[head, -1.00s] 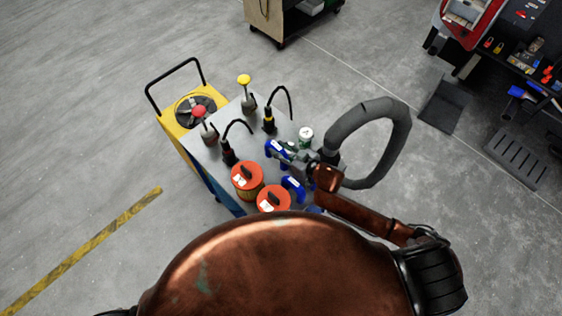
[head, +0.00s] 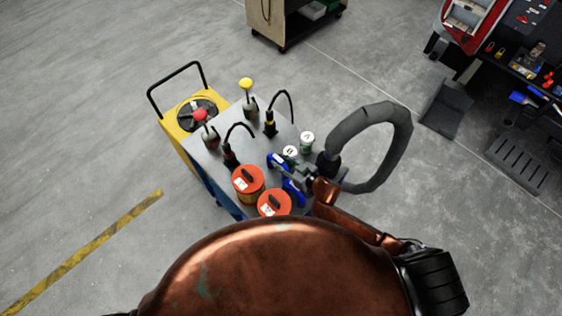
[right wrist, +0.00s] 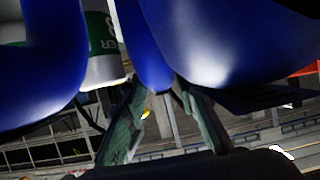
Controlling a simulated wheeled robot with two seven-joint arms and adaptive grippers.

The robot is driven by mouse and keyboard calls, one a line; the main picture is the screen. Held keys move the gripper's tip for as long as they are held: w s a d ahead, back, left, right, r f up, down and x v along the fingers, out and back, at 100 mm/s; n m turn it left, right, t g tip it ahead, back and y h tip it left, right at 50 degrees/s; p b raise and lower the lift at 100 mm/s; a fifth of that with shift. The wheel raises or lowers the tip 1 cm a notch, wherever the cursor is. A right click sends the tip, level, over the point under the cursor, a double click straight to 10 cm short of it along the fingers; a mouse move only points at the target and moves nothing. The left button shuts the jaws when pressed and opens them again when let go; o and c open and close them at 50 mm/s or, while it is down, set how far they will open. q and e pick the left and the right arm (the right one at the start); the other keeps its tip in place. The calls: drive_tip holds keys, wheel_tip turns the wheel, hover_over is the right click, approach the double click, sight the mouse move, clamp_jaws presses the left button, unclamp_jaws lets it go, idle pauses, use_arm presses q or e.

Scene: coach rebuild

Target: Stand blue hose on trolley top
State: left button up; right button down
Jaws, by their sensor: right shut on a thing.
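The blue hose (head: 294,191) shows as glossy blue curved parts on both sides of my right gripper (head: 296,172). In the right wrist view, the fingers (right wrist: 160,115) are shut on a blue part of the hose (right wrist: 153,55), with larger blue curves on either side. The hose is over the right side of the grey trolley top (head: 206,160); I cannot tell whether it touches the top. The gripper hides part of it. My left gripper is not in view.
Two orange-lidded cans (head: 247,179) (head: 274,203) stand close left of the hose. White-lidded cans (head: 290,152) (head: 307,139) stand just behind it. Black-spouted oil cans (head: 231,154) (head: 269,123) and plunger-like tools (head: 246,86) (head: 201,117) stand farther back.

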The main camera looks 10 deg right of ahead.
drive_tip(key=shift+f, duration=0.15)
drive_tip(key=shift+w+f, duration=0.1)
drive_tip(key=shift+f, duration=0.15)
drive_tip(key=c, duration=1.9)
unclamp_jaws()
drive_tip(key=shift+o, duration=0.4)
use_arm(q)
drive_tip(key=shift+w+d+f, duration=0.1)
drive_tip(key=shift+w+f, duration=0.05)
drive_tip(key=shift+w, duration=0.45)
use_arm(e)
drive_tip(key=shift+r, duration=0.15)
